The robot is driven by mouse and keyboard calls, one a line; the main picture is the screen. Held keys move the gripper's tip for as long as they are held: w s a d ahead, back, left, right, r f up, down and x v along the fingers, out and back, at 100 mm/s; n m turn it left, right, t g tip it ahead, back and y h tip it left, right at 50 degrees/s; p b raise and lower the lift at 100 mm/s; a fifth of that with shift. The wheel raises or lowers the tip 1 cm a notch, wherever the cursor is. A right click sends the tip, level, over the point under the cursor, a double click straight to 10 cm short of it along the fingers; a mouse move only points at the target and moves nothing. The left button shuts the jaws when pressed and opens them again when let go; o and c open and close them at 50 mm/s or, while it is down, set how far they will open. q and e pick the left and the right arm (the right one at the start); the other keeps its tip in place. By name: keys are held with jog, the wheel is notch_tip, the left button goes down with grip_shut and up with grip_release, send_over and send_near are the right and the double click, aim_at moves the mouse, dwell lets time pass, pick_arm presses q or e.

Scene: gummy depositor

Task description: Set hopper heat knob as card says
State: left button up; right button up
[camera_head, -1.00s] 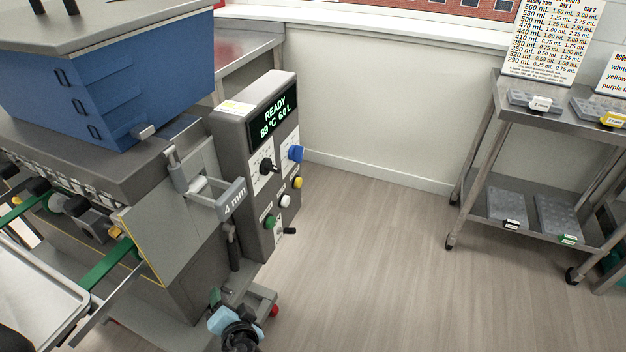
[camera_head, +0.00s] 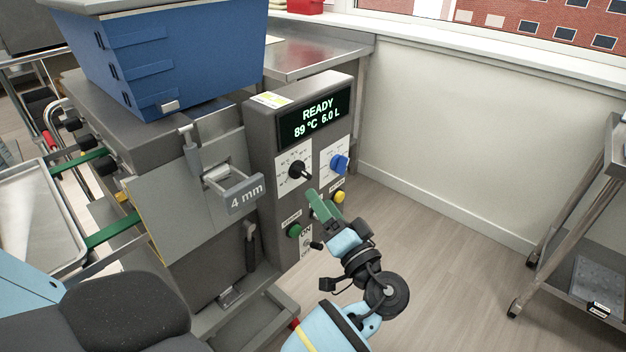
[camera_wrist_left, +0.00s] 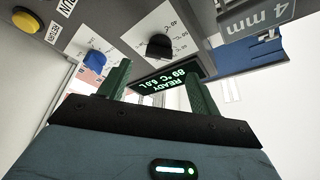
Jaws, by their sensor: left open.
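The control box (camera_head: 268,150) has a lit display (camera_head: 316,118) reading READY, 89 °C, 6.0 L. Below it are a black pointer knob (camera_head: 298,171) on a white dial plate and a blue knob (camera_head: 340,163) on another. In the left wrist view the black knob (camera_wrist_left: 160,47) has °C marks around it; the blue knob (camera_wrist_left: 96,57) is beside it. Dial names are too small to read. My left gripper (camera_head: 317,198) is open and empty, its green fingers just below the black knob, apparently apart from it. My right gripper is not in view.
A yellow button (camera_head: 338,197) and a green button (camera_head: 294,230) are on the box near my left gripper. A blue hopper (camera_head: 165,60) and a 4 mm handle (camera_head: 240,195) are to the left.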

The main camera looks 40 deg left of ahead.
aim_at(301, 172)
pick_arm(q)
jog(key=p+x, duration=0.1)
jog(key=x, duration=0.6)
jog(key=shift+a+p, duration=0.3)
jog(key=shift+w+r, duration=0.1)
jog(key=shift+r, duration=0.05)
jog(key=c, duration=1)
